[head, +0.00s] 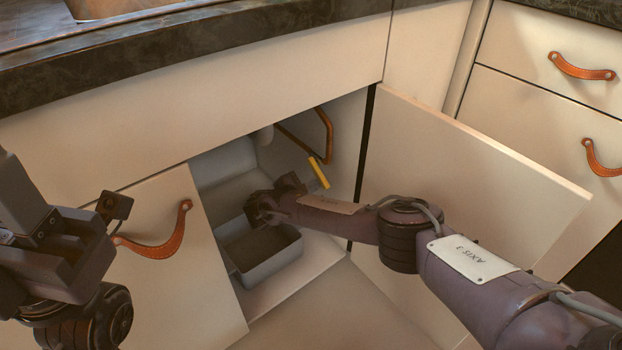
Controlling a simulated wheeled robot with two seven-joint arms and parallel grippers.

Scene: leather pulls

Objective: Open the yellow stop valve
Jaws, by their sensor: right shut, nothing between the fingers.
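The yellow stop valve's lever (318,172) shows inside the open cabinet under the counter. It is tilted, with its top end toward the left, below a bent copper-coloured pipe (328,135). My right gripper (257,212) is inside the cabinet, left of and below the lever and apart from it in the picture. It is shut and empty, and the wrist partly hides it. The valve's body is mostly hidden behind my right arm.
A grey open bin (270,262) stands on the cabinet floor below my right gripper. The open right door (470,180) stands behind my right arm. The left door (170,290) has a leather pull (160,246). The dark countertop (250,42) runs above.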

